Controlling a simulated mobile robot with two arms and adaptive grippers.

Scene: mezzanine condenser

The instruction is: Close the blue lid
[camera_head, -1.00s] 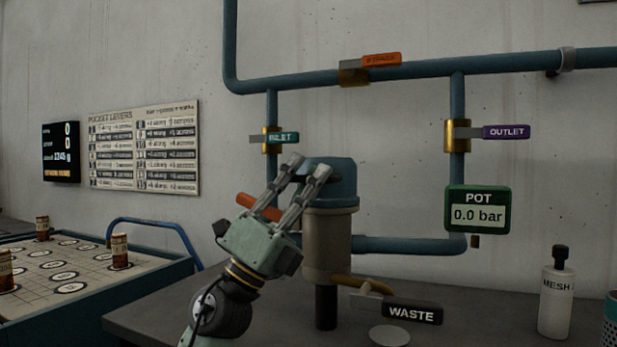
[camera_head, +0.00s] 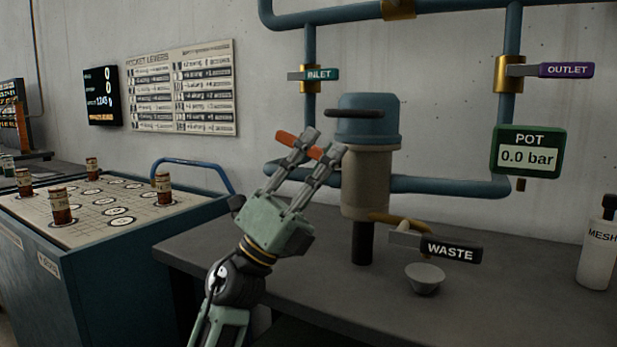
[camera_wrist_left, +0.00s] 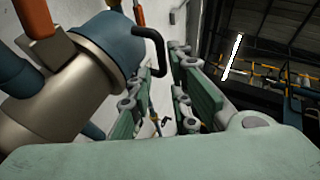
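The blue lid (camera_head: 375,132) sits on top of the grey-beige pot (camera_head: 366,182), with a dark bar handle (camera_head: 352,113) across its front left. In the left wrist view the lid (camera_wrist_left: 112,42) is at upper left, with its black bent handle (camera_wrist_left: 157,48) close to the fingers. My left gripper (camera_head: 323,142) is just left of the pot, below the handle. Its two fingers are apart with nothing held between them. My right gripper is not in view.
A WASTE lever (camera_head: 450,249) and small grey bowl (camera_head: 425,280) are low on the right. INLET (camera_head: 318,75) and OUTLET (camera_head: 565,70) levers are on the pipes above. A bottle (camera_head: 598,250) stands far right. The bench (camera_head: 330,290) front is clear.

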